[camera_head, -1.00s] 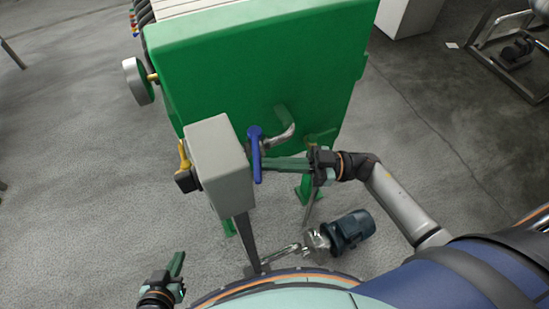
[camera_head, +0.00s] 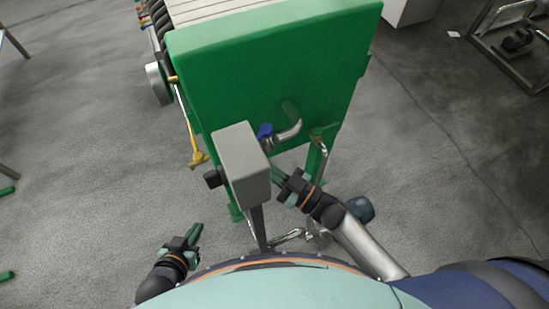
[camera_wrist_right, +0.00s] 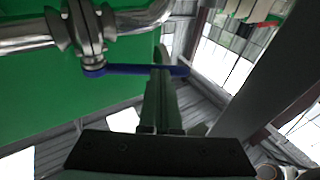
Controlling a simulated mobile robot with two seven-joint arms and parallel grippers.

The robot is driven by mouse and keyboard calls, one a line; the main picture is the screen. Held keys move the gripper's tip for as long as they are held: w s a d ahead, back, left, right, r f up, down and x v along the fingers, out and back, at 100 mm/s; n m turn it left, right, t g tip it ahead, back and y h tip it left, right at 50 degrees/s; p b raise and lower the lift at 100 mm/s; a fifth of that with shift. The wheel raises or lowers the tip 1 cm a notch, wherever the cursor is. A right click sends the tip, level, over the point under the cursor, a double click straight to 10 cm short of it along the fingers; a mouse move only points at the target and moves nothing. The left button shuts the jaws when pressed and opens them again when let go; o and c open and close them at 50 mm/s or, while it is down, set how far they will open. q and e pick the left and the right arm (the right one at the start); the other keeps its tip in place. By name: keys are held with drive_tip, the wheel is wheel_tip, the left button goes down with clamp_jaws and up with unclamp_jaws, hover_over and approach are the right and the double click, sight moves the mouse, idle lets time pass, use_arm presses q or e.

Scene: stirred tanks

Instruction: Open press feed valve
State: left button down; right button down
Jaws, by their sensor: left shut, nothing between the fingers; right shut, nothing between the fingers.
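The press feed valve has a blue lever (camera_head: 265,131) on a steel pipe at the front of the green press (camera_head: 270,55). In the right wrist view the blue lever (camera_wrist_right: 135,70) lies across the picture, roughly alongside the pipe (camera_wrist_right: 25,38), beside the steel valve body (camera_wrist_right: 85,28). My right gripper (camera_wrist_right: 160,76) is shut and empty, its fingertips at the lever; I cannot tell whether they touch. In the head view the grey box hides most of the lever and part of the right gripper (camera_head: 278,174). My left gripper (camera_head: 196,231) is shut, low and away from the valve.
The grey box (camera_head: 243,165) on a post stands in front of the valve. A yellow-handled part (camera_head: 198,159) hangs at its left. A dark blue motor (camera_head: 360,209) is on the floor behind my right arm.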

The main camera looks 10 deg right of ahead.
drive_tip(key=shift+w+a, duration=0.3)
drive_tip(key=shift+a, duration=0.45)
idle(0.3)
